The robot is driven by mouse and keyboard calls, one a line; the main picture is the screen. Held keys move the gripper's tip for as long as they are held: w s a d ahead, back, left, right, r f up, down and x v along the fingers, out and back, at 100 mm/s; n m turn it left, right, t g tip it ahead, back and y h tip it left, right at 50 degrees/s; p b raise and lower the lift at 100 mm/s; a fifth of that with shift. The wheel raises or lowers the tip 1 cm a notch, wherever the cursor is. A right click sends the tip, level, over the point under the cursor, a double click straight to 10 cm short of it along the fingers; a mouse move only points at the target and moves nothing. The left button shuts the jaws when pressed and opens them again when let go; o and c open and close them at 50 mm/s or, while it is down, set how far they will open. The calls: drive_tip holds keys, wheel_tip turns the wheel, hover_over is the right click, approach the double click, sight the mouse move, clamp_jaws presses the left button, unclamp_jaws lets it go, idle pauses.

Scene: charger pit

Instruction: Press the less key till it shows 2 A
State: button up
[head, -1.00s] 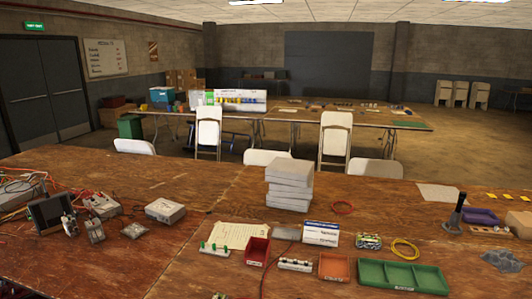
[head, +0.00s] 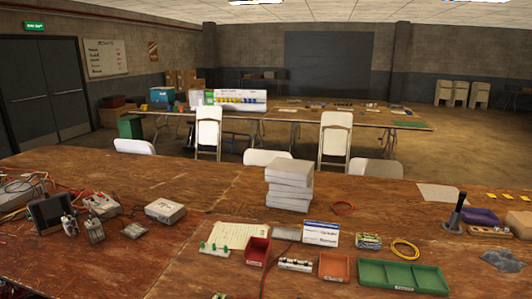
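No less key and no reading in amps can be made out. A dark device with a screen-like face (head: 48,213) stands at the left of the near table, among red and pale cables; its display is too small to read. A light grey box (head: 165,211) lies to its right; I cannot tell whether it carries keys. Which of these is the charger is not clear. My gripper is not in view.
The near wooden table (head: 150,262) holds a stack of pale boxes (head: 290,185), a red bin (head: 257,251), an orange tray (head: 334,267), a green divided tray (head: 402,275) and a yellow cable coil (head: 405,250). White folding chairs (head: 208,132) stand behind it.

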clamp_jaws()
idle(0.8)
